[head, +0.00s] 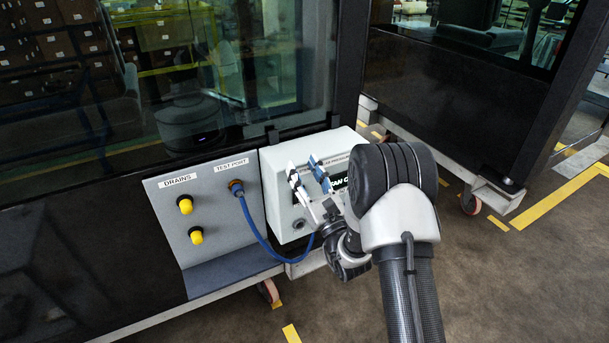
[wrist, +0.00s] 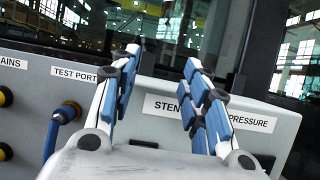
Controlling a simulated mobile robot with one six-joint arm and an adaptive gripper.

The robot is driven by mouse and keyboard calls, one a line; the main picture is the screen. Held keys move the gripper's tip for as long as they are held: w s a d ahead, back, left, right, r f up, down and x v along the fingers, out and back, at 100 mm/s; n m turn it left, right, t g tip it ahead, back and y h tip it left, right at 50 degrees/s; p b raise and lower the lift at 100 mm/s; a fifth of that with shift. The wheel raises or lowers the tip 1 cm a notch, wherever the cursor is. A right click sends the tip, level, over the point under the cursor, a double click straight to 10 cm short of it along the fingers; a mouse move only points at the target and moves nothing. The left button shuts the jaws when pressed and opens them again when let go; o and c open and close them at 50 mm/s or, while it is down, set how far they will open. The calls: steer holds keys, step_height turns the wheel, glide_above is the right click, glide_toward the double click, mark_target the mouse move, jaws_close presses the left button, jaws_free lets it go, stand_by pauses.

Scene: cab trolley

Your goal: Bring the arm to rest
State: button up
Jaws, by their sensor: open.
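My gripper (head: 306,172) is open and empty in front of the white pressure box (head: 285,220) on the side of the dark cab. In the wrist view its two blue-padded fingers (wrist: 160,95) stand apart, with the box's printed label (wrist: 168,107) behind and between them. My arm reaches in from the lower right of the head view and hides the right part of the box. I cannot tell how far the fingertips are from the box face.
Left of the box, a grey panel (head: 172,220) bears two yellow drain knobs (head: 196,236) and a test port (head: 236,186). A blue hose (head: 254,232) loops from the port toward the box, passing beneath my gripper. Glass is above; a second trolley (head: 470,110) stands right.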

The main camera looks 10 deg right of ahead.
steer(key=s+a+r+n+g+y, duration=0.75)
steer(key=a+r+n+y, duration=0.25)
steer(key=a, duration=0.2)
steer(key=s+a+r+n+g+y, duration=0.1)
steer(key=s+a+r+n+g, duration=0.2)
steer(key=s+a+n+g, duration=0.55)
steer(key=s+d+f+n+g+h, duration=0.1)
steer(key=s+f+n+g+h, duration=0.15)
steer(key=s, duration=0.55)
steer(key=s+d+f+n+g+h, duration=0.1)
steer(key=s+n+g+h, duration=0.2)
steer(key=s, duration=0.5)
steer(key=s+d+f+n+h, duration=0.3)
steer(key=s+d+f+h, duration=0.1)
steer(key=s+d, duration=0.15)
steer(key=s+d+n+t+h, duration=0.1)
steer(key=d+h, duration=0.3)
steer(key=d, duration=0.4)
steer(key=s+d+n+t+h, duration=0.2)
steer(key=d+n+t+h, duration=0.1)
steer(key=d, duration=0.4)
steer(key=shift+d+f+n+h, duration=0.35)
steer(key=shift+n+h, duration=0.35)
steer(key=shift+h, duration=0.15)
